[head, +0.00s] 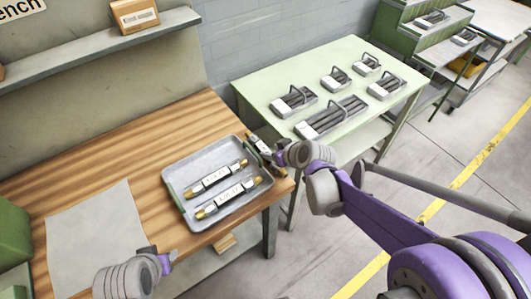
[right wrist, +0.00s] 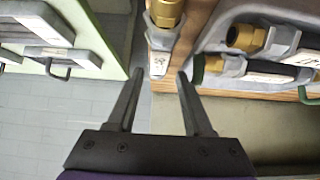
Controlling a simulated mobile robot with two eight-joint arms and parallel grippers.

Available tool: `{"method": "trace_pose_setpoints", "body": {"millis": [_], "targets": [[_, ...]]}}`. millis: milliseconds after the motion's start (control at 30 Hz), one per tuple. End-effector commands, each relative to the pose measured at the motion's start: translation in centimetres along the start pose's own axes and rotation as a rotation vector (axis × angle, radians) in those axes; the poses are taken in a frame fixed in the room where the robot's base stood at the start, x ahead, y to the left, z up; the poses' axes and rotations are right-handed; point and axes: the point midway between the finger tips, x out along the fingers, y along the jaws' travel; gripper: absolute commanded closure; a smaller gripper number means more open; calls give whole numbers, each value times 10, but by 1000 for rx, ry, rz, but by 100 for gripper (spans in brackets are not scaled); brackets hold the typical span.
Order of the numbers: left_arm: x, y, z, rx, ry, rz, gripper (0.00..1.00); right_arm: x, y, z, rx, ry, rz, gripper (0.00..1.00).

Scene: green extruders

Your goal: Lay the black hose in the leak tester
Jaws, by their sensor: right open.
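Two labelled hoses with brass ends lie side by side in the grey tray (head: 172,188) on the wooden bench: an upper one (head: 216,179) and a lower one (head: 229,198). Another fitting with a brass end (right wrist: 165,10) and grey nut lies outside the tray, along the bench's right edge; the rest is cut off or hidden. I cannot tell which piece is the black hose. My right gripper (right wrist: 159,75) is open and empty, its fingertips either side of that fitting's near end. My left gripper (head: 158,263) is low at the left; its fingers are unclear. I cannot identify the leak tester.
A grey sheet (head: 95,240) lies on the bench, left of the tray. A green object (head: 14,235) stands at the left edge. The pale green table (head: 270,85) behind holds several grey carriers. A box (head: 134,14) sits on the shelf. Bench wood between sheet and tray is clear.

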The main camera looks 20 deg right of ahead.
Motion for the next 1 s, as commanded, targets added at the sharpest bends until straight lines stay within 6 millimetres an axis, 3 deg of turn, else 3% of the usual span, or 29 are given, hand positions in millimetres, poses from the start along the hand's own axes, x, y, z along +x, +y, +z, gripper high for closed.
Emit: {"method": "trace_pose_setpoints", "body": {"millis": [167,500,800,867,1000], "targets": [[1,0,0,0,0,0,57,10,0,1,1,0,-1,49],[2,0,2,0,-2,0,57,52,1,3,0,-1,-1,49],[2,0,2,0,-2,0,57,58,1,3,1,0,0,49],[2,0,2,0,-2,0,57,58,1,3,1,-1,0,56],[2,0,2,0,-2,0,57,58,1,3,1,-1,0,81]]}}
